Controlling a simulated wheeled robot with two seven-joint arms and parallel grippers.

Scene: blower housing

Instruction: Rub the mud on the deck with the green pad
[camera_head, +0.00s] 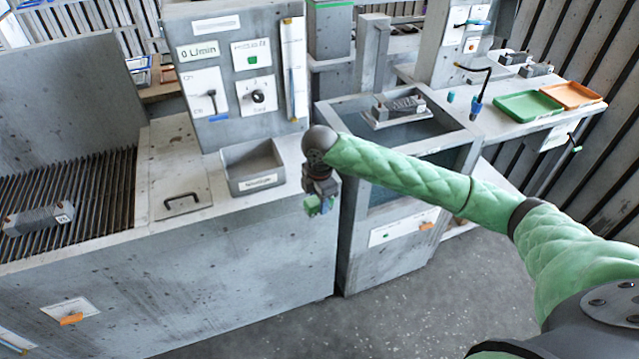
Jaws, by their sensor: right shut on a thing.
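My right gripper (318,203) reaches in from the right on a green-sleeved arm and points down. It is shut on a small green piece, which looks like the green pad (313,208), just in front of the grey counter's front right edge. The arm's wrist hides part of the counter there. A flat grey deck (155,232) with dark specks runs along the counter top. I cannot tell which of these marks is the mud. My left gripper is not in view.
An open grey bin (251,167) stands on the counter beside the gripper. Left are a handled lid (181,201) and a slatted grate (80,180) bearing a grey block (38,219). Right are a basin unit (385,243), a green tray (527,106) and an orange tray (571,95).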

